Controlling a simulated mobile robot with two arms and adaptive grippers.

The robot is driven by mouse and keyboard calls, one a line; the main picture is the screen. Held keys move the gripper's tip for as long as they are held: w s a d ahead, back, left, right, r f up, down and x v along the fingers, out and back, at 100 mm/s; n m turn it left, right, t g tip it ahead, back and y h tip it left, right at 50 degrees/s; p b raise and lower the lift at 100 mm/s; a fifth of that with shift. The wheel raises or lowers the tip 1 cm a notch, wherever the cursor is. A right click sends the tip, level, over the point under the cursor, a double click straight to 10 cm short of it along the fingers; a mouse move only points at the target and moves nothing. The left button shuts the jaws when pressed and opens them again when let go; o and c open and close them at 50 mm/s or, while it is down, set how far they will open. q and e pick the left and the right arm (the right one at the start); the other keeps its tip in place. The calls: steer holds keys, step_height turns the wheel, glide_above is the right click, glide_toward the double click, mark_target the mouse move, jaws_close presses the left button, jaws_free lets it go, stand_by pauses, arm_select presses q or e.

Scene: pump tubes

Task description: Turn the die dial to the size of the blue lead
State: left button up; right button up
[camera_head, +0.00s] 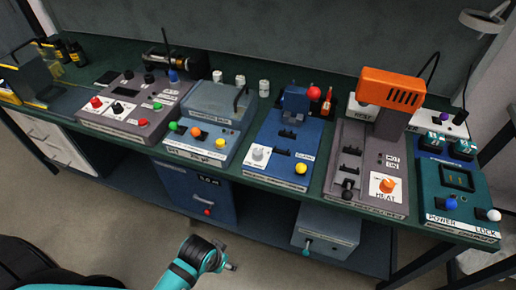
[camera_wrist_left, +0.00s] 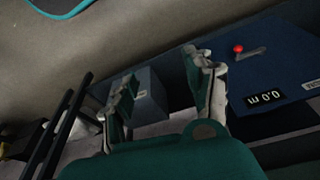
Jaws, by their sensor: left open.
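A blue machine (camera_head: 279,165) stands mid-bench with a white dial (camera_head: 258,153) at its front left, a yellow knob (camera_head: 301,168) at its front right, and a red ball-topped lever (camera_head: 313,93). I cannot read the dial's marks or confirm that it is the die dial. No blue lead can be made out; a small blue piece (camera_head: 174,76) shows at the back of the left grey machine. My left arm (camera_head: 200,255) is low in front of the bench, away from the machines. In the left wrist view the left gripper (camera_wrist_left: 165,92) is open, with nothing between its fingers. My right gripper is out of view.
Beneath the bench are a blue unit (camera_head: 196,187) with a length display and a grey box (camera_head: 327,230). An orange-topped heat station (camera_head: 392,88) and a teal power unit (camera_head: 450,199) stand right. The floor before the bench is clear.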

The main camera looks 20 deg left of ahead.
arm_select(q)
steer(key=w+d+r+h+p, duration=0.1)
steer(key=w+d+r, duration=0.15)
steer(key=r, duration=0.25)
steer(key=w+d+r, duration=0.1)
steer(key=w+r, duration=0.2)
steer(key=r, duration=0.3)
step_height(320, 180, up, 23)
steer(key=g+y, duration=0.2)
steer(key=g, duration=0.1)
glide_above(258, 151)
steer(key=shift+m, duration=0.3)
step_height(258, 151, down, 17)
steer(key=shift+f, duration=0.1)
